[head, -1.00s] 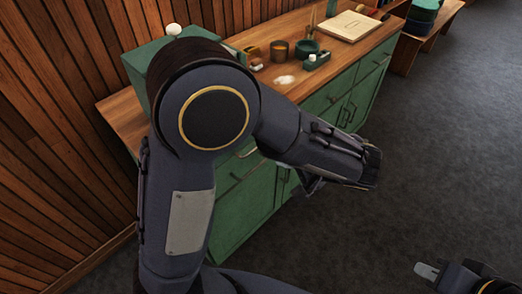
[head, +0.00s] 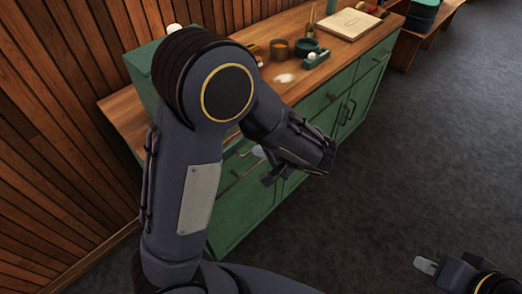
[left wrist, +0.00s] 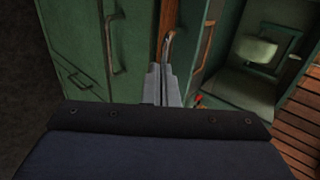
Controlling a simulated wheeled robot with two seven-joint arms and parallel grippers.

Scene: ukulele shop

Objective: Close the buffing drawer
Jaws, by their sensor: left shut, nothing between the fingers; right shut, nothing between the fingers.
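The green cabinet (head: 245,208) has drawers and doors under a wooden top. In the left wrist view, an open compartment (left wrist: 235,92), seemingly the buffing drawer, shows its inside at the right, with a pale green block (left wrist: 255,50) in it. A curved metal handle (left wrist: 169,42) stands just beyond the fingertips of my left gripper (left wrist: 163,72); I cannot tell whether they touch. My left gripper is shut and empty. In the head view my left arm hides much of the drawer area. My right gripper (head: 425,265) is shut and empty, low at the right, away from the cabinet.
A bench (head: 408,50) is beyond. The grey floor (head: 430,150) at right is clear.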

